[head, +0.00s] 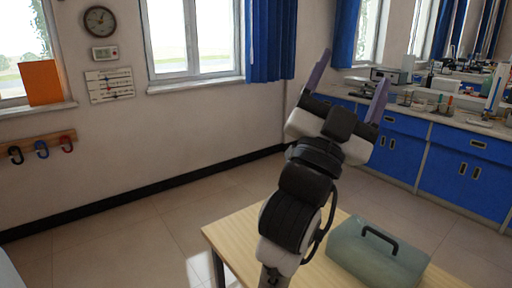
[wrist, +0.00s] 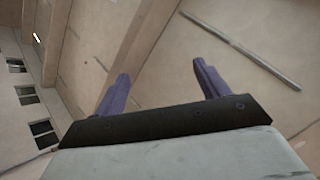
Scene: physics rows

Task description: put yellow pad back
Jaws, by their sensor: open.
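I see no yellow pad in either view. An orange flat panel (head: 41,83) stands upright on the left window sill, and I cannot tell if it is the pad. My gripper (head: 345,80) is raised above the table, pointing up, with its two purple fingers wide apart. In the wrist view my gripper (wrist: 161,78) has nothing between its fingers. My arm hides part of the table behind it.
A wooden table (head: 234,232) stands in front of me, with a teal case with a black handle (head: 345,253) on its right. Blue cabinets (head: 398,143) carry a cluttered bench at right. Hooks (head: 41,149) hang on the left wall. Open floor lies left of the table.

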